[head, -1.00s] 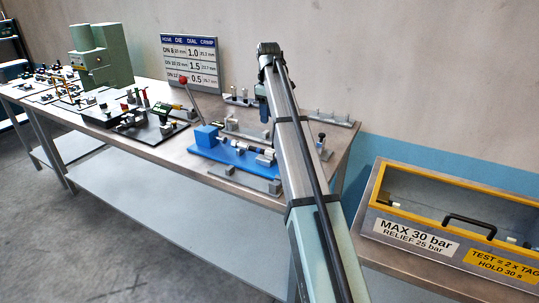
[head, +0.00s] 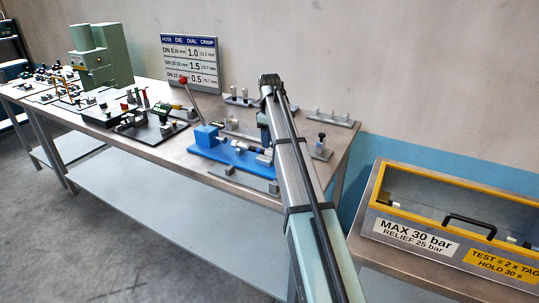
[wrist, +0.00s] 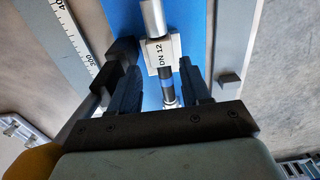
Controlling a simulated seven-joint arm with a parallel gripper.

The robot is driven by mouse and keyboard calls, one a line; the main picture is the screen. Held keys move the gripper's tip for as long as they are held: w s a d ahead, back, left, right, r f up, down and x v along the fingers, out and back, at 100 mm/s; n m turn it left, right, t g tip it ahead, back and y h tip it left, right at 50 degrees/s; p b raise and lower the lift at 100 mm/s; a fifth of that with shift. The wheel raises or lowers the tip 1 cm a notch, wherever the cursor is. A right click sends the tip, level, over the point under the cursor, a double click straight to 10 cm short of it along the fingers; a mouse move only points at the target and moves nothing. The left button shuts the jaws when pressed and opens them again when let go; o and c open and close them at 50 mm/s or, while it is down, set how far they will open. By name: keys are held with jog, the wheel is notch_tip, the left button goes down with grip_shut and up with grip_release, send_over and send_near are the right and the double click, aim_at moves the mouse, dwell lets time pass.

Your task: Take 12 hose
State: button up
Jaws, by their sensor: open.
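The DN 12 hose (wrist: 167,84), a dark piece with a blue band, shows between my fingers in the wrist view. Beside its end is a pale block (wrist: 163,52) marked "DN 12", with a silver cylinder (wrist: 152,18) beyond it. My gripper (wrist: 159,68) is open, one finger on each side of the hose with gaps visible; I cannot tell any contact. These parts are over a blue base (wrist: 124,14). In the head view the blue fixture (head: 216,149) is on the bench, and my arm hides the gripper's fingertips.
A ruler scale (wrist: 77,40) runs left of the blue base in the wrist view. In the head view, a lever with a red knob (head: 184,81) rises near the fixture. A test box (head: 455,225) stands at the right, and a green machine (head: 103,60) at the back left.

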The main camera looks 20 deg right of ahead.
aim_at(270, 150)
jog(key=shift+s+f, duration=0.1)
jog(key=shift+f, duration=1.8)
grip_shut()
